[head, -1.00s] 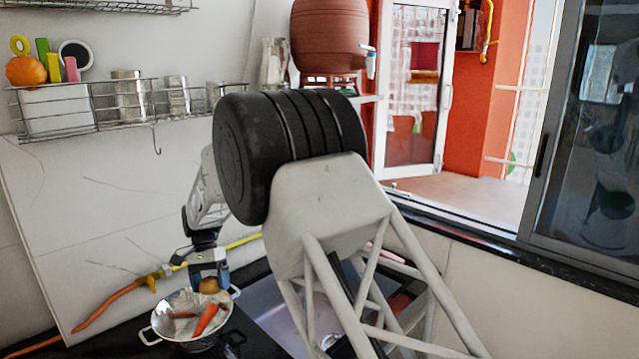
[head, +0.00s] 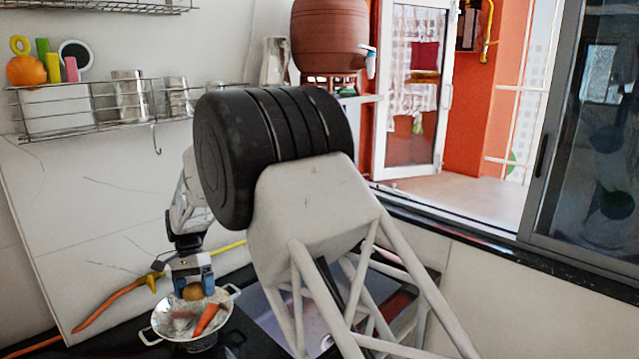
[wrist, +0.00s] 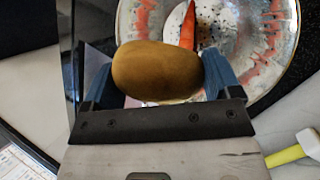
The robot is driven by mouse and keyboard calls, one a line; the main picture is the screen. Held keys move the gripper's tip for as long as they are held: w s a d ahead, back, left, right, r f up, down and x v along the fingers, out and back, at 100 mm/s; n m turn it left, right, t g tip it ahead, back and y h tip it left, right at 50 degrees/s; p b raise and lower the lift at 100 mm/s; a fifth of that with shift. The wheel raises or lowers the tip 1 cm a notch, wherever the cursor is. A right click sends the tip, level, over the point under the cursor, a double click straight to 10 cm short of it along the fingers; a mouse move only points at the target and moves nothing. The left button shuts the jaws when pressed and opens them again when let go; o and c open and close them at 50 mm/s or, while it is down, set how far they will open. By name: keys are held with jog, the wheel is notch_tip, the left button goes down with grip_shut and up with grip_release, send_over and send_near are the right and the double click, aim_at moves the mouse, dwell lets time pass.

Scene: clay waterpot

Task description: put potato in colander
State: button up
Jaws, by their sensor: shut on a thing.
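The brown potato (head: 192,292) is held between the blue fingers of my gripper (head: 192,280), above the back rim area of the colander (head: 160,327). In the wrist view the potato (wrist: 157,71) sits between the two fingers (wrist: 160,80) and covers part of the colander (wrist: 280,75). The colander is a round metal bowl with holes and two side handles. An orange carrot (head: 206,319) lies inside it and also shows in the wrist view (wrist: 188,28). The exact height of the potato over the bowl cannot be told.
The colander stands on a dark counter (head: 100,340) left of a sink (head: 275,310). An orange and yellow hose (head: 110,300) runs along the wall behind it. A wire rack (head: 100,105) with cups hangs above.

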jog(key=shift+f, duration=2.6)
jog(key=o, duration=0.8)
jog(key=shift+r, duration=0.1)
jog(key=v, duration=0.7)
jog(key=shift+r, duration=0.3)
jog(key=shift+w, duration=0.1)
